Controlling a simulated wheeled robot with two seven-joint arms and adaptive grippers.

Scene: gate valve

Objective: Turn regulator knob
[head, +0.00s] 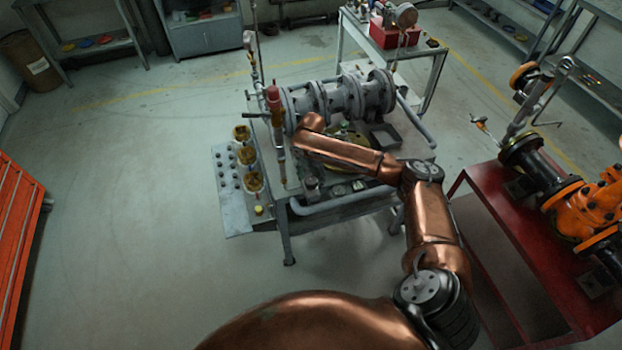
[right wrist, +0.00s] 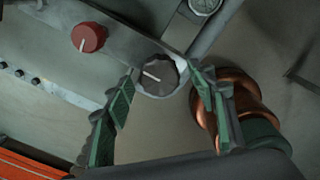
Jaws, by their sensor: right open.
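A dark grey ribbed round knob (right wrist: 158,76) with a white pointer line sits on a grey panel in the right wrist view. A red knob (right wrist: 88,37), also with a white line, is up and left of it. My right gripper (right wrist: 163,82) is open, its green-padded fingers on either side of the dark knob in the picture. I cannot tell whether the fingers touch it. In the head view my right arm reaches over the workbench (head: 345,205), and the gripper and the dark knob cannot be made out clearly. My left gripper is not in view.
A large grey flanged pipe (head: 345,95) lies on the bench. Yellow-rimmed gauges (head: 247,157) and an upright pipe with a red part (head: 273,97) stand near its left side. A red stand (head: 500,225) with an orange valve (head: 582,208) is at right. Open floor lies left.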

